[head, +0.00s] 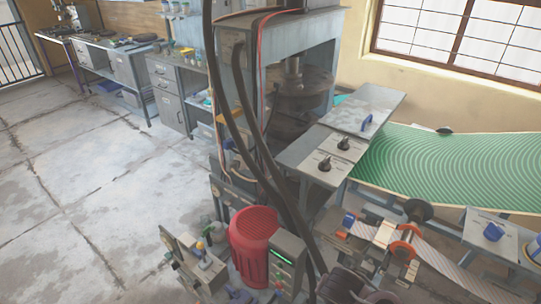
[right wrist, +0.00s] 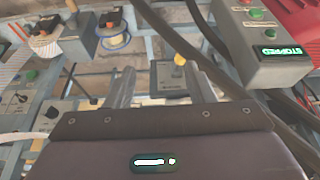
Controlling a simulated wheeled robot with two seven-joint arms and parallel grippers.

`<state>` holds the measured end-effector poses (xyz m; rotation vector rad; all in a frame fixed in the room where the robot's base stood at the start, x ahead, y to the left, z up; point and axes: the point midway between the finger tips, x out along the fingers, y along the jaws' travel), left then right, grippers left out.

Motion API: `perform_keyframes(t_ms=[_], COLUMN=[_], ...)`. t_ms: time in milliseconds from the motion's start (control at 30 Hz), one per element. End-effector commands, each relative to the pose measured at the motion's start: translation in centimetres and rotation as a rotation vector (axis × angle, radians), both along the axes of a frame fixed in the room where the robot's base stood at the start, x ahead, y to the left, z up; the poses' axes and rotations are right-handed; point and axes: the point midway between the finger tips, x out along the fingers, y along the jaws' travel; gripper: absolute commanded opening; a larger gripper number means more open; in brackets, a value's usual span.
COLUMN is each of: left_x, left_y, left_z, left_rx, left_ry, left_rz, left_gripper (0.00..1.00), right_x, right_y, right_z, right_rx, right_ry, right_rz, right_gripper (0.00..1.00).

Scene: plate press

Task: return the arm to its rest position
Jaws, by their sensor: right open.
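In the right wrist view my right gripper (right wrist: 160,88) is open, its two grey fingers apart with nothing held between them. A small box with a yellow knob (right wrist: 179,62) shows beyond the fingers, apart from them as far as I can tell. In the head view the grey press (head: 285,90) stands in the middle, with thick dark hoses hanging in front. A dark shape at the bottom of the head view may be part of my right arm; its gripper cannot be made out there. My left gripper shows in neither view.
A control box (right wrist: 262,50) reads STOPPED. A red motor (head: 254,245), panels with black knobs (head: 313,148), a green-topped table (head: 455,165) and orange-ringed rollers (head: 405,247) crowd the press. Hoses (head: 239,95) cross close by. The concrete floor (head: 75,210) at left is clear.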

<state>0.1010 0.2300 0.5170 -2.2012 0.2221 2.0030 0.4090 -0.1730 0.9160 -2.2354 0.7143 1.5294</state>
Motion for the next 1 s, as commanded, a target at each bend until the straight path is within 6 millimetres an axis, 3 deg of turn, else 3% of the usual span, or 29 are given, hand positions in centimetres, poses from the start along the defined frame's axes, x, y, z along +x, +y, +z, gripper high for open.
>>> perform_keyframes(t_ms=[100, 367, 467, 633, 800, 900, 1000], left_x=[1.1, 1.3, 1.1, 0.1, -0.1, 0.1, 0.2], left_y=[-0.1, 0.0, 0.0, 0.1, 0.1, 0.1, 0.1], left_z=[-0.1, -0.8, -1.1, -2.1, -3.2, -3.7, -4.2], left_rx=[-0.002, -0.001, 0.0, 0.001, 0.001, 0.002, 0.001], left_ry=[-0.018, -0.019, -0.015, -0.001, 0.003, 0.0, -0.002], left_rz=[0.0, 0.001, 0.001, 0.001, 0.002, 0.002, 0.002], left_gripper=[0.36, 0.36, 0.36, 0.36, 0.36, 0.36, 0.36], right_x=[0.0, -0.4, -1.0, -3.6, -10.3, -15.7, -21.1], right_y=[0.0, -0.4, -0.7, -1.7, -3.3, -4.2, -4.9], right_z=[-2.3, -9.2, -12.8, -21.0, -31.7, -37.0, -40.7], right_rx=[0.016, 0.061, 0.082, 0.123, 0.143, 0.131, 0.106], right_ry=[0.029, 0.102, 0.131, 0.18, 0.22, 0.237, 0.252], right_rz=[0.029, 0.128, 0.178, 0.289, 0.449, 0.55, 0.646], right_gripper=[0.49, 0.49, 0.49, 0.49, 0.49, 0.49, 0.49])
